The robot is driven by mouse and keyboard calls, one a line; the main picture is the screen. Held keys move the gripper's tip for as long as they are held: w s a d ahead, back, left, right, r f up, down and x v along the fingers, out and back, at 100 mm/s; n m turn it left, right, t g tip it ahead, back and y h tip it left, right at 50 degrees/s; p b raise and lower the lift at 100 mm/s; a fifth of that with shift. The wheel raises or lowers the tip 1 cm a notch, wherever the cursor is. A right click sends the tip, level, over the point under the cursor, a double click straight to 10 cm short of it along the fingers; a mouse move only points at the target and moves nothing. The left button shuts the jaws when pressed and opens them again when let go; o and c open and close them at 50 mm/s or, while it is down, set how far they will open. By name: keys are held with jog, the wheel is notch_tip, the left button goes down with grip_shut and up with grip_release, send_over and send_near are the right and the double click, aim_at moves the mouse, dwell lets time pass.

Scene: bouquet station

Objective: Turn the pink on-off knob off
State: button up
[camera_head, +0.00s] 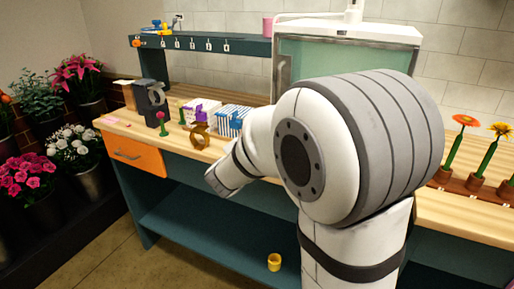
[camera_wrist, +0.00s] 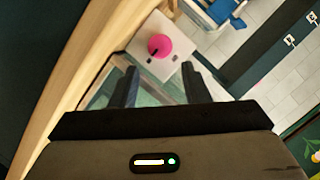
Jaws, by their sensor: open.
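The pink knob (camera_wrist: 160,45) is round and sits on a pale square plate (camera_wrist: 180,58) in the wrist view. A dark mark shows at the knob's lower left edge. Small dark marks lie on the plate beside it. My gripper (camera_wrist: 160,82) is open, its two dark fingers pointing toward the plate, with the knob ahead of the gap between them. Nothing is between the fingers, and they look apart from the knob. In the head view my arm covers much of the bench, and I cannot make out the knob or gripper there.
The wooden bench (camera_head: 460,212) runs across the head view, with an orange drawer (camera_head: 135,155) at left. A glass-fronted cabinet (camera_head: 300,62) stands behind my arm. A yellow cup (camera_head: 274,262) is on the lower shelf.

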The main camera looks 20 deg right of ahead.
jog(key=x, duration=0.7)
jog(key=shift+w+d+b, duration=0.1)
jog(key=shift+w+b, duration=0.05)
jog(key=shift+b, duration=0.2)
jog(key=c, duration=0.7)
